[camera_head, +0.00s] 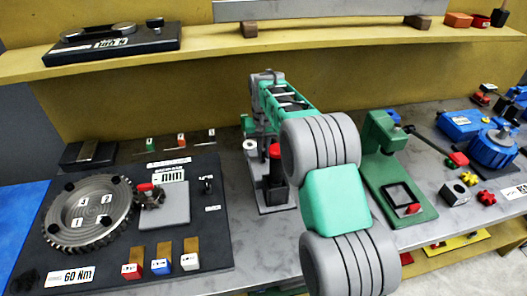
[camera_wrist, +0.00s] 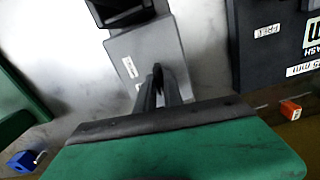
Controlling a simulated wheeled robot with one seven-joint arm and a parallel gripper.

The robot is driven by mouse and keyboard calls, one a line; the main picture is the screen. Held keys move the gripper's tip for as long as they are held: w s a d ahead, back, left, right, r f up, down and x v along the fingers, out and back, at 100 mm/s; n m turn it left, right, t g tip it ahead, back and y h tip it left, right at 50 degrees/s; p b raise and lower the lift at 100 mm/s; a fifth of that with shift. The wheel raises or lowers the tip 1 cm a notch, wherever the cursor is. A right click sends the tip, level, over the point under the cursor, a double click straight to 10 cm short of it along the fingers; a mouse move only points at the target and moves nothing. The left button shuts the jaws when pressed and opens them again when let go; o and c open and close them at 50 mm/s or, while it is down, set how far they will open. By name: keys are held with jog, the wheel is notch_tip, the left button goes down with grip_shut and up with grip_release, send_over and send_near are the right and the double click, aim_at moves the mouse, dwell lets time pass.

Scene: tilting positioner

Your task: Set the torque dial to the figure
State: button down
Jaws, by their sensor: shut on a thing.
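My gripper (camera_wrist: 158,92) is shut on a small dark rounded piece (camera_wrist: 157,72), seen edge-on between the fingertips in the wrist view. It may be the torque dial; its markings and setting cannot be read. Behind it lies a grey plate (camera_wrist: 152,45) with a white label. In the head view, my green arm reaches to the middle of the bench, beside a black post with a red top (camera_head: 274,168); the fingertips are hard to make out there. A white card reading "60 Nm" (camera_head: 72,276) lies at the front of the dark board at left.
The dark board (camera_head: 215,250) carries a toothed round plate (camera_head: 88,215) and several small coloured blocks. A green press (camera_head: 395,180) stands right of my arm. Blue machines (camera_head: 490,148) are farther right. A yellow shelf (camera_head: 215,50) runs above the bench.

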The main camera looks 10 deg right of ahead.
aim_at(263, 154)
jog(key=shift+n, duration=0.6)
jog(key=c, duration=1.5)
grip_release()
jog(key=shift+o, duration=0.2)
notch_tip(263, 154, up, 8)
jog(key=shift+f+b, duration=0.1)
jog(key=shift+b, duration=0.45)
